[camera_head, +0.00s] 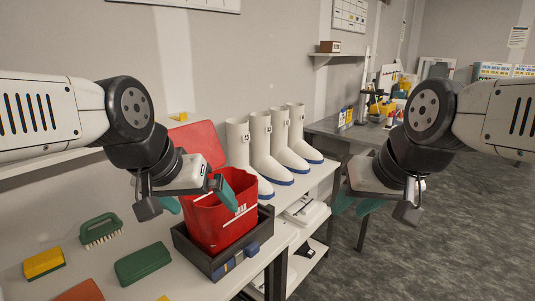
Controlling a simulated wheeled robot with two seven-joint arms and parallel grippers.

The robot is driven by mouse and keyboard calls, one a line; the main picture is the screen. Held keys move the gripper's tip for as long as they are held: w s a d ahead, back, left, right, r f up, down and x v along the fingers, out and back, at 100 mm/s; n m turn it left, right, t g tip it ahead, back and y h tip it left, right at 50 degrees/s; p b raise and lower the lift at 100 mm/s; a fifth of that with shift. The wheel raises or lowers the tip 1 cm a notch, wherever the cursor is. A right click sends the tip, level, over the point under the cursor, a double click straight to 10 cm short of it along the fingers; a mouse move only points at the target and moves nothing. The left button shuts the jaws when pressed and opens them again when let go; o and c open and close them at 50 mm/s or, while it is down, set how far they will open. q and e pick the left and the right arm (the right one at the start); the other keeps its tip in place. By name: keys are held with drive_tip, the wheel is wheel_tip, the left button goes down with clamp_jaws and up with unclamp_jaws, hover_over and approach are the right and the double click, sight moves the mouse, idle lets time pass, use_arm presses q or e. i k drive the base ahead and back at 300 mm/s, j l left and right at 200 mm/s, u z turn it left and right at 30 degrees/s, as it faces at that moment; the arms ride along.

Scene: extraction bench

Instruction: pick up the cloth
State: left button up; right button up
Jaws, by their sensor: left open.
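I cannot make out a thing that is surely the cloth. Flat coloured pieces lie on the white bench at lower left: a green pad (142,264), a yellow block (44,262) and an orange-red piece (80,291) cut off by the lower edge. My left gripper (198,200) is open, with teal fingertips apart, above the bench and in front of the red bin (222,222); it hides part of the bin. I see nothing between its fingers. My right gripper (356,207) looks open and empty, in the air right of the bench.
The red bin with its raised lid (198,143) stands in a dark tray (214,267) at the bench's edge. White boots (262,147) stand behind it. A green brush (100,230) lies at left. A cluttered grey table (345,133) is further back; open floor lies at right.

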sight(135, 266)
drive_tip(key=u, duration=1.35)
drive_tip(key=j+u, duration=0.3)
drive_tip(key=i+j, duration=0.05)
